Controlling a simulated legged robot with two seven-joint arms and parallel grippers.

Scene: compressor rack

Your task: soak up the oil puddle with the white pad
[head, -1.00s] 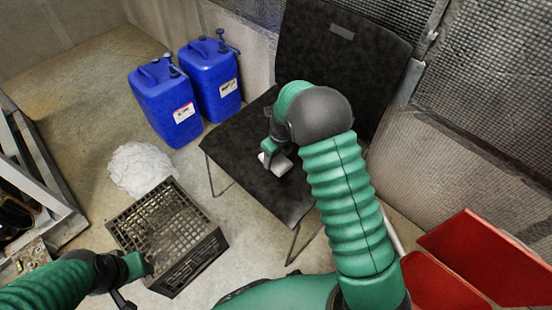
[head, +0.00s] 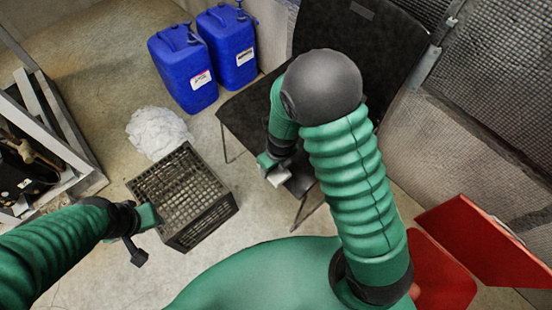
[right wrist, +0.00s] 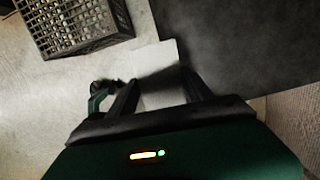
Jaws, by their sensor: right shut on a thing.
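My right gripper (head: 274,170) is shut on the white pad (head: 279,177), near the front edge of the chair seat. In the right wrist view the pad (right wrist: 158,75) sticks out flat between the two dark fingers of the right gripper (right wrist: 155,95), with pale floor to its left and the dark seat to its right. My left gripper (head: 140,235) is at the lower left, beside the crate, with nothing visible in it; its finger gap is unclear. I cannot make out an oil puddle in either view; my right arm covers part of the floor.
A black chair (head: 250,112) stands beyond my right arm. A dark crate (head: 205,215) and a crumpled white heap (head: 157,132) are on the floor. Two blue canisters (head: 183,75) stand behind. A metal rack (head: 72,130) is at left, red panels (head: 490,240) at right.

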